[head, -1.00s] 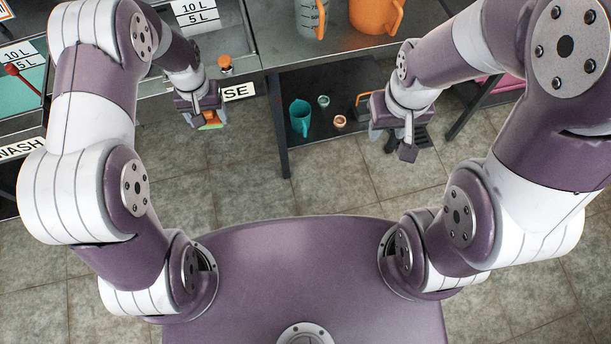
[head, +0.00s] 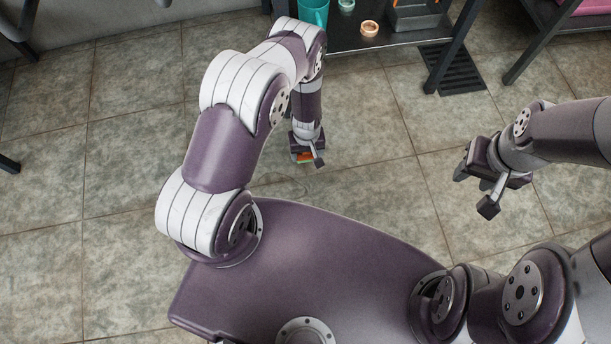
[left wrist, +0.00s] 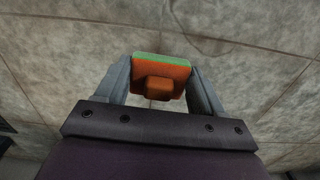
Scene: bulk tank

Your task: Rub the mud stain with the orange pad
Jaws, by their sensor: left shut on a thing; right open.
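My left gripper (head: 306,161) is shut on the orange pad (head: 304,157), low over the tiled floor in front of my base. In the left wrist view the orange pad (left wrist: 161,76) sits between the two grey fingers; it has an orange body with a raised block and a green layer along its far edge. My right gripper (head: 474,191) is open and empty, above the floor at the right. I cannot make out a mud stain in either current view.
A dark low shelf (head: 345,43) at the top holds a teal jug (head: 314,12), a small orange-rimmed cup (head: 370,28) and a grey tray (head: 414,18). A dark floor grate (head: 452,68) lies beside its leg. The tiled floor (head: 110,150) at the left is clear.

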